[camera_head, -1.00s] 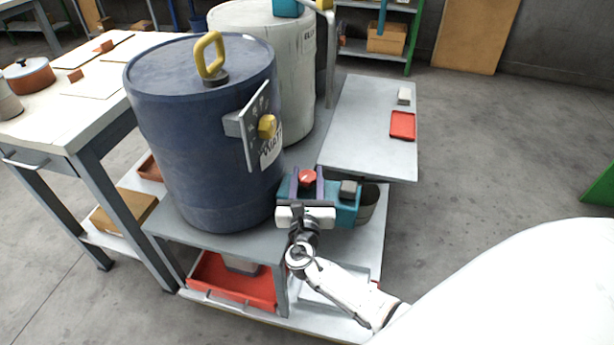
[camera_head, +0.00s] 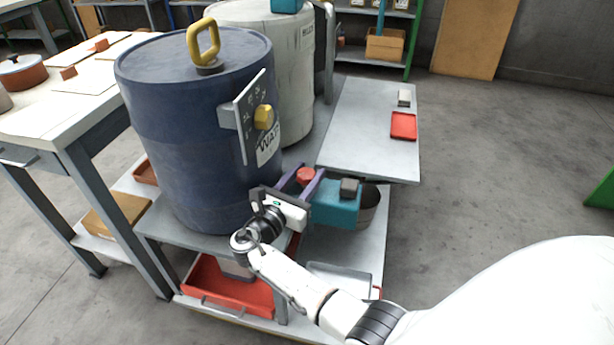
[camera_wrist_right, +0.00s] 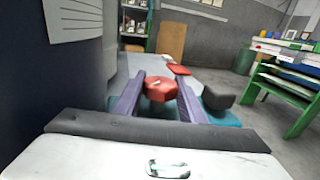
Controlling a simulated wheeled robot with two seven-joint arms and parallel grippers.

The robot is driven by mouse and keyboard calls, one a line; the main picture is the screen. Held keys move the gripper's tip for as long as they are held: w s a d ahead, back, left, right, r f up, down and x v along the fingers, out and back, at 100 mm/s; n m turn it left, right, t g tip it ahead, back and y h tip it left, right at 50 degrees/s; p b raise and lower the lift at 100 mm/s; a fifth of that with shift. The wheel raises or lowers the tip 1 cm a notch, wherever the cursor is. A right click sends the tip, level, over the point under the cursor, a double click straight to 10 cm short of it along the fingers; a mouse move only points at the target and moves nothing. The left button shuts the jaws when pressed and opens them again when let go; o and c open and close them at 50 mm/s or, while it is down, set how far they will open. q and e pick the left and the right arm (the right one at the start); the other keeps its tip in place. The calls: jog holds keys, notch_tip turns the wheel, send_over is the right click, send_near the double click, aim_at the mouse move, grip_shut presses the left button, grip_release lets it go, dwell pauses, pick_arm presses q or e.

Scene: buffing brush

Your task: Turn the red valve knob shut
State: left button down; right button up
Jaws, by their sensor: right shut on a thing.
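The red valve knob (camera_head: 305,175) sits at the side of the blue drum, beside a teal block-shaped body (camera_head: 336,204). My right gripper (camera_head: 303,182) has its two purple fingers on either side of the knob and is shut on it. In the right wrist view the red knob (camera_wrist_right: 160,89) lies between the purple fingers (camera_wrist_right: 160,98), with a pale mark on its top. The teal body (camera_wrist_right: 222,117) shows behind and right of the fingers, with a dark grey block on it. My left gripper is not in view.
The blue drum (camera_head: 190,130) stands close left of my right gripper, with a yellow knob (camera_head: 264,117) on a plate. A grey bench top (camera_head: 365,130) carries a red tray (camera_head: 403,126). A red bin (camera_head: 225,288) is on the shelf below. Open floor lies to the right.

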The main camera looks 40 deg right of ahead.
jog(key=o, duration=0.8)
jog(key=shift+c, duration=0.2)
jog(key=p+v, duration=0.1)
jog(key=v, duration=0.9)
jog(key=shift+s+a, duration=0.15)
